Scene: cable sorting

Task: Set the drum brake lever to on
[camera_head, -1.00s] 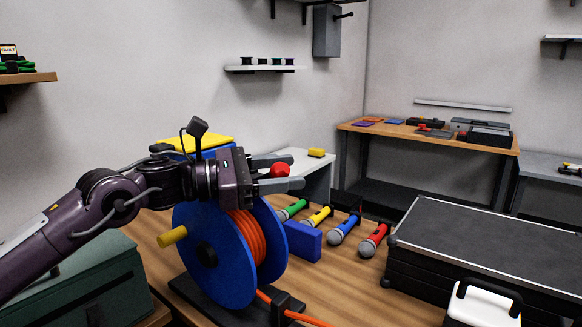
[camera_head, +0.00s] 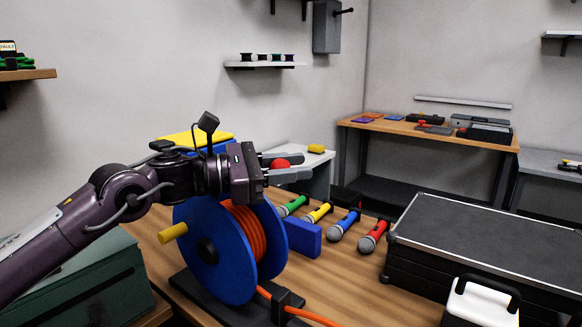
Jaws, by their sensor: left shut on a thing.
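A blue cable drum (camera_head: 205,278) wound with orange cable (camera_head: 246,232) stands on a dark base on the wooden table. It has a yellow crank handle (camera_head: 172,233) on its left face. My left gripper (camera_head: 287,169) is above and behind the drum, pointing right. Its fingers are shut on a red knob (camera_head: 281,162), which looks like the brake lever's end. The lever's shaft is hidden by the gripper and drum, so its angle cannot be told. My right gripper is not in view.
Several microphones, one with a red body (camera_head: 374,236), lie right of the drum beside a blue block (camera_head: 303,238). A black case (camera_head: 480,245) stands at the right, with a white box (camera_head: 482,303) in front. A green box (camera_head: 85,285) is at lower left.

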